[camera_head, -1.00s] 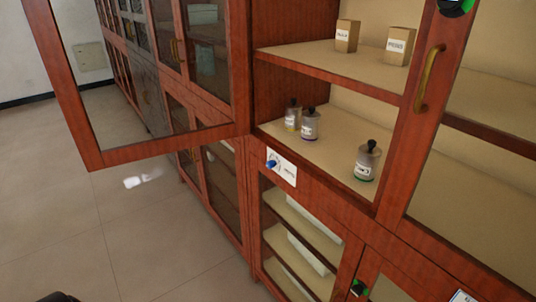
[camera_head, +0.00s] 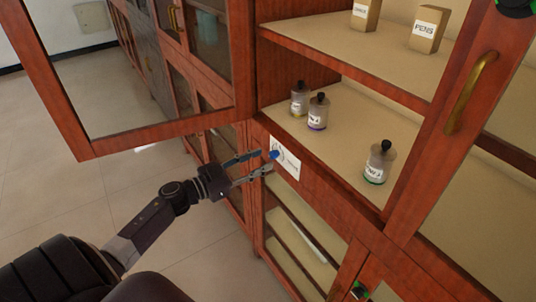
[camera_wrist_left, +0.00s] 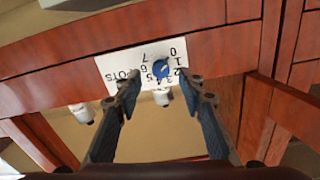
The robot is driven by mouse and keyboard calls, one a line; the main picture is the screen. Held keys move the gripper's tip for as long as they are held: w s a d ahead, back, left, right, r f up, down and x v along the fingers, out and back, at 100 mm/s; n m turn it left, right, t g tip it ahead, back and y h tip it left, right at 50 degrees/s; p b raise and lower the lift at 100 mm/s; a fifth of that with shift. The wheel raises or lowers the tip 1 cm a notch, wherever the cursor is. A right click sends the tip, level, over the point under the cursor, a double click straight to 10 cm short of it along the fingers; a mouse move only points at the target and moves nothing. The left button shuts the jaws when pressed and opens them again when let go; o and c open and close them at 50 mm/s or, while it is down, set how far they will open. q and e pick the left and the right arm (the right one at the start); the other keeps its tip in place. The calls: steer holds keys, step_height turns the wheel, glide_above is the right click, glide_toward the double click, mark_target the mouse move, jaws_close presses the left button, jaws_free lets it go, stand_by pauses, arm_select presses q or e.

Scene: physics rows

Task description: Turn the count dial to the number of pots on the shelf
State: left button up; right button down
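The count dial is a blue knob (camera_head: 274,155) on a white plate (camera_head: 289,163) fixed to the cabinet frame below the open shelf. In the left wrist view the knob (camera_wrist_left: 161,69) sits amid printed digits, with the word POTS on the plate (camera_wrist_left: 118,66). I cannot tell surely which digit it points at. Three pots with black tops stand on the shelf: two at the left, one pot (camera_head: 299,101) behind another pot (camera_head: 318,114), and a third pot (camera_head: 377,166) further right. My left gripper (camera_head: 265,163) is open, its fingertips on either side of the knob, contact unclear. My right gripper is out of view.
An open glass door (camera_head: 160,132) swings out at the left. The upper shelf holds a box labelled PENS (camera_head: 428,30) and another box (camera_head: 365,14). A brass handle (camera_head: 470,92) is on the door frame at right. Floor at left is clear.

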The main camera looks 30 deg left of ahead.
mark_target(270, 156)
arm_select(q)
steer(key=x, duration=0.2)
steer(key=shift+w, duration=0.4)
steer(key=shift+w+d, duration=0.25)
steer(key=shift+w, duration=0.2)
steer(key=shift+f, duration=0.1)
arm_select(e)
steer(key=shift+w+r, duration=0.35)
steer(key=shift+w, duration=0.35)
arm_select(q)
jaws_close()
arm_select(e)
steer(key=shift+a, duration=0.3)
